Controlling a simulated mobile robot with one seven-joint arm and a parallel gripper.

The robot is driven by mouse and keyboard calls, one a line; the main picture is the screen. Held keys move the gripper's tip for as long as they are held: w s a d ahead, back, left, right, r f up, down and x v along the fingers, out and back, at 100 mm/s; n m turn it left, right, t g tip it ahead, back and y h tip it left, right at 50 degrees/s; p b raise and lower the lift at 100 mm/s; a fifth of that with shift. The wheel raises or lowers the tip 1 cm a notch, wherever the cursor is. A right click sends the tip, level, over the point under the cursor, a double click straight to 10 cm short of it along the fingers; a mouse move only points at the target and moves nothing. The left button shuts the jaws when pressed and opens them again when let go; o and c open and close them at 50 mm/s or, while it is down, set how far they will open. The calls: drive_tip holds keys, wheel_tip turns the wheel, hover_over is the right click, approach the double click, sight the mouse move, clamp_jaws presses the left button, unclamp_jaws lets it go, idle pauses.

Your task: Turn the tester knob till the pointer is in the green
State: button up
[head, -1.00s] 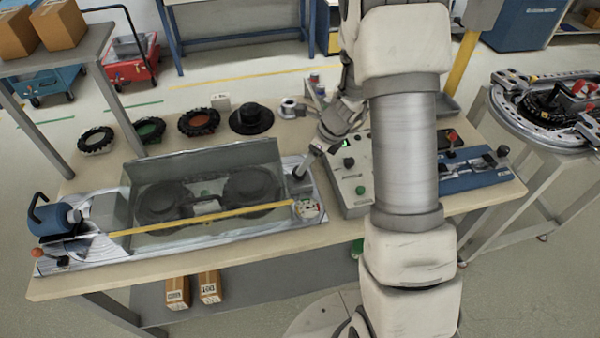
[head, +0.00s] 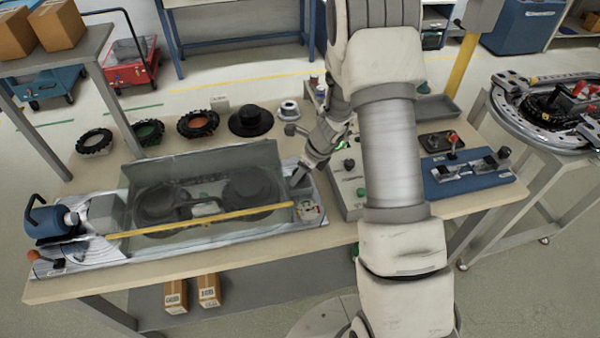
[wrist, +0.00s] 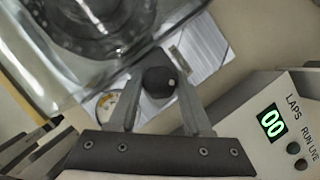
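The tester knob (wrist: 158,82) is dark and round with a white dot on its edge. In the wrist view it shows between the tips of my gripper (wrist: 160,88). The fingers stand apart on either side of it, and I see no clear grip on it. In the head view my gripper (head: 298,177) points down at the right end of the tester, where it hides the knob. The round gauge (head: 308,211) has a pale face and lies just in front. It also shows in the wrist view (wrist: 107,104), partly behind the left finger. Its pointer is too small to read.
A clear cover (head: 200,165) stands over the tester beside the knob. A grey control box (head: 350,190) is close on the right; its display (wrist: 272,123) reads 00. A blue fixture (head: 468,178) lies farther right. Several black rings lie at the back of the bench.

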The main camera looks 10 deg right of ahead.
clamp_jaws()
drive_tip(key=n+g, duration=0.1)
drive_tip(key=n, duration=0.3)
drive_tip(key=shift+w+y, duration=0.1)
drive_tip(key=shift+y, duration=0.3)
drive_tip(key=n+g, duration=0.1)
drive_tip(key=n, duration=0.2)
drive_tip(key=shift+n+g, duration=0.3)
drive_tip(key=n+g+b, duration=0.1)
drive_tip(key=n+g, duration=0.1)
drive_tip(key=n, duration=0.4)
drive_tip(key=shift+w, duration=0.1)
drive_tip(key=shift+n+g, duration=0.3)
drive_tip(key=shift+n, duration=0.1)
drive_tip(key=o, duration=0.6)
unclamp_jaws()
